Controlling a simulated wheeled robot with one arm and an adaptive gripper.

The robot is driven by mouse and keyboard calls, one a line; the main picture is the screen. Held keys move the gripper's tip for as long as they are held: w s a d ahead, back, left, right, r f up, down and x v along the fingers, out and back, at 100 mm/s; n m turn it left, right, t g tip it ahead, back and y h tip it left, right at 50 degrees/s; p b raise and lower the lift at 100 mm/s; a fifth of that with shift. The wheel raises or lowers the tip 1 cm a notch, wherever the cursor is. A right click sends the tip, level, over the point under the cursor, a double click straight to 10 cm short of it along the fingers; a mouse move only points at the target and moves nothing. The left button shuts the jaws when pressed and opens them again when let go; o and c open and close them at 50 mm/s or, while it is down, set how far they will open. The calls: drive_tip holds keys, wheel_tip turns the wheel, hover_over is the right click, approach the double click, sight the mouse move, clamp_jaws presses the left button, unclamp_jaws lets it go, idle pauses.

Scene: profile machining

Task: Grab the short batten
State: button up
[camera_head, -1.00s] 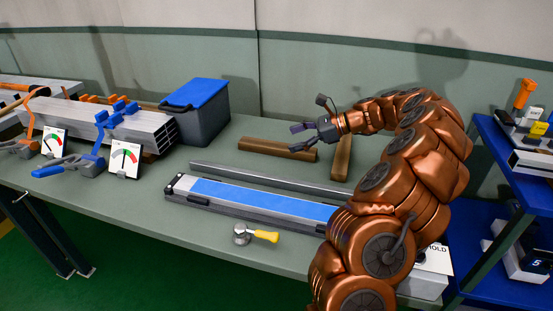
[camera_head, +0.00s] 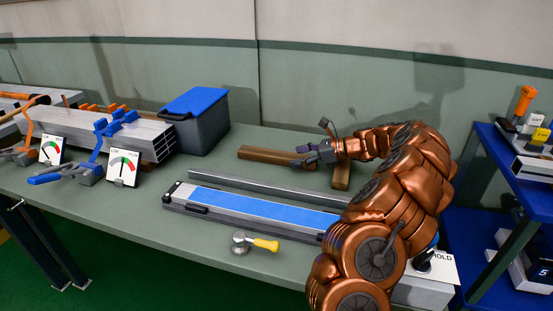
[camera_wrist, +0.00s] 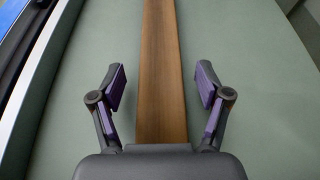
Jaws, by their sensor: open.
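Two brown wooden battens lie on the green bench top. One batten (camera_head: 270,155) runs left to right near the wall; the other (camera_head: 341,176) runs front to back, partly hidden behind my arm. I cannot tell surely which is shorter. My gripper (camera_head: 303,155) is open and empty, over the right end of the left-to-right batten. In the wrist view, a batten (camera_wrist: 163,70) runs straight away between the two purple-padded fingers (camera_wrist: 162,88), with bench visible on both sides; neither pad touches it.
A thin metal bar (camera_head: 250,185) and a blue-topped long fixture (camera_head: 260,207) lie in front of the battens. A grey bin with blue lid (camera_head: 203,125) stands left. A yellow-handled hammer (camera_head: 262,244) lies near the front edge. Blue shelving (camera_head: 510,160) stands right.

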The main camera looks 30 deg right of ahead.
drive_tip(key=shift+w+a+f, duration=0.25)
drive_tip(key=shift+w+a, duration=0.1)
drive_tip(key=shift+w, duration=0.1)
drive_tip(key=c, duration=1.3)
